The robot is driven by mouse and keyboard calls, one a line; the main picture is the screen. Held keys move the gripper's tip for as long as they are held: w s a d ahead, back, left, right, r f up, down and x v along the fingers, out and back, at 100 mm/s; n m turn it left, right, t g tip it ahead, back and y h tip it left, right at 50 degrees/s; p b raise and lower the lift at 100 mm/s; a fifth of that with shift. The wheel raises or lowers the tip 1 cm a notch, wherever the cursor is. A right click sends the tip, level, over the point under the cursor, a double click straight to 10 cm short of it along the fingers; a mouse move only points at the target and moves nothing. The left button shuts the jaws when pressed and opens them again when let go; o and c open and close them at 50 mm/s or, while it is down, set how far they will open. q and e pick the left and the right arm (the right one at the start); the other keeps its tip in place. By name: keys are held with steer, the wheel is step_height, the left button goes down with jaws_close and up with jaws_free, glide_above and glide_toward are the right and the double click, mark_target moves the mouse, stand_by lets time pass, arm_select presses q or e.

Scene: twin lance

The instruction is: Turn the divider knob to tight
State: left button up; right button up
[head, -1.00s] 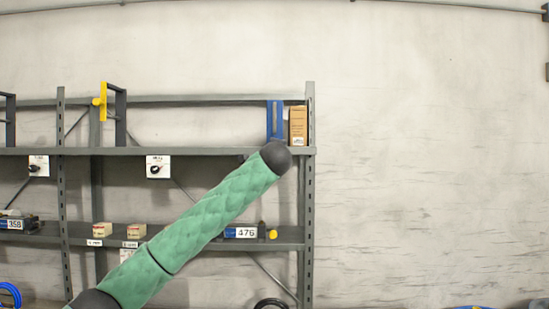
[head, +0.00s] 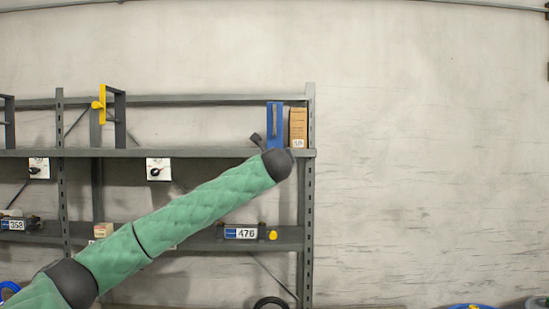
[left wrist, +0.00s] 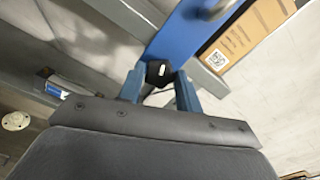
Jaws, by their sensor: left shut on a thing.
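In the left wrist view, a black knob (left wrist: 157,73) with a short white mark sits at the lower end of a blue divider panel (left wrist: 190,35). My left gripper (left wrist: 160,82) is shut on this knob, one blue-grey finger on each side. In the head view, the blue divider (head: 275,122) stands at the right end of the upper shelf. My green left arm reaches up to it and hides the knob; a small dark part shows just left of the divider. Any tight or loose label is hidden. My right gripper is not in view.
A cardboard box (head: 298,126) stands just right of the divider, by the shelf upright (head: 310,200). White plates with black knobs (head: 158,169) hang on the upper shelf edge. A 476 label (head: 241,233) is on the lower shelf. The wall to the right is clear.

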arm_select(q)
steer(key=shift+r+m+p, duration=0.1)
steer(key=shift+m+p, duration=0.85)
steer(key=shift+m, duration=1.45)
steer(key=o, duration=1)
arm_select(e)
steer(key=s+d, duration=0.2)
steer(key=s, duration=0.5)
arm_select(q)
steer(key=shift+s+b, duration=2.1)
steer(key=shift+s, duration=1.65)
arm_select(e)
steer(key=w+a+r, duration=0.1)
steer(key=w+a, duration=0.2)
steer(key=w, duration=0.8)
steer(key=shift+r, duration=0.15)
